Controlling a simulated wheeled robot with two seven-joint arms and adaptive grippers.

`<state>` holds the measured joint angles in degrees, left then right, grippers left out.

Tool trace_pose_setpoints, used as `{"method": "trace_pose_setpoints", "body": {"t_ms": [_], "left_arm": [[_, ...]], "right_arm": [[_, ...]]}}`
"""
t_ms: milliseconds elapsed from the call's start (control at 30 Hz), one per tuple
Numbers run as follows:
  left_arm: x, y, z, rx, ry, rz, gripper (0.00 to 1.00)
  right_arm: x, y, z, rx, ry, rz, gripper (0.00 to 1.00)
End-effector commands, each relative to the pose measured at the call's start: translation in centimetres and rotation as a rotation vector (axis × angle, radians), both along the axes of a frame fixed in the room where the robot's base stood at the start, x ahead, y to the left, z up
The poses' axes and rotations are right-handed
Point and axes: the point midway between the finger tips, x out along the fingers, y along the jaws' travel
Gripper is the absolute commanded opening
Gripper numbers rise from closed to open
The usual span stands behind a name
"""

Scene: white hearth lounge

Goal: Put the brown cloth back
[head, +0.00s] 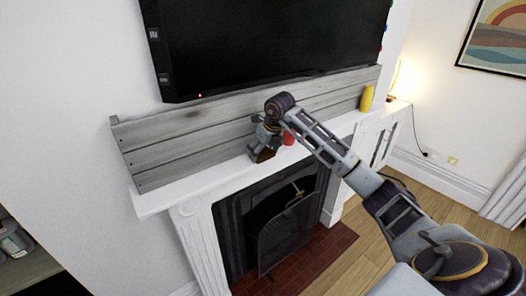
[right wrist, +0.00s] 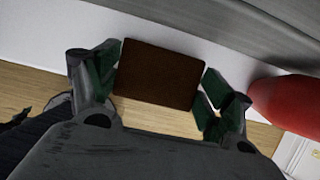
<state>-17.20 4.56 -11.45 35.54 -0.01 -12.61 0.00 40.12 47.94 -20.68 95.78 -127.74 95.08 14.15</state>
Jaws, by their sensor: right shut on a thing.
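The brown cloth (right wrist: 160,75) shows as a flat, dark brown, block-like shape between the fingers of my right gripper (right wrist: 161,78) in the right wrist view. The fingers are shut on its two sides. In the head view the cloth (head: 264,155) is a small brown patch under my right gripper (head: 264,147), at the white mantel shelf (head: 190,185). I cannot tell whether the cloth touches the shelf. The arm's end partly hides this spot in the head view. My left gripper is not in view.
A red object (head: 288,138) stands on the mantel just right of my right gripper; it shows close by in the right wrist view (right wrist: 296,98). A yellow object (head: 366,98) stands farther right. Grey boards (head: 190,135) back the shelf, below a television (head: 260,45). The shelf's left part is clear.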

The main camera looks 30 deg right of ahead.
Motion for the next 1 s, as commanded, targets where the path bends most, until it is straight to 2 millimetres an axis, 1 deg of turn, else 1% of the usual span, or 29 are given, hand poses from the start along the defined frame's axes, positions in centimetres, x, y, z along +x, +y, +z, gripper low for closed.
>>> {"method": "trace_pose_setpoints", "body": {"t_ms": [33,167,200,567,733,867,1000], "left_arm": [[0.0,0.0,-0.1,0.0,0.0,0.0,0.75],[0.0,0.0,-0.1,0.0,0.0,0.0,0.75],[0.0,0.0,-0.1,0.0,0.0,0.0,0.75],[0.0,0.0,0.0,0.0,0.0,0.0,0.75],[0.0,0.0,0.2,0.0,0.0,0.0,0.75],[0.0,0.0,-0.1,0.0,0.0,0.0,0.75],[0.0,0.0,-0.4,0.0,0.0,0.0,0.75]], "right_arm": [[0.0,0.0,-0.1,0.0,0.0,0.0,0.81],[0.0,0.0,-0.1,0.0,0.0,0.0,0.98],[0.0,0.0,-0.1,0.0,0.0,0.0,1.0],[0.0,0.0,-0.1,0.0,0.0,0.0,1.0],[0.0,0.0,0.3,0.001,0.0,0.0,1.0],[-0.4,-0.1,1.1,-0.001,-0.001,0.0,1.0],[-1.0,-0.1,2.7,-0.002,-0.002,-0.001,1.0]]}}
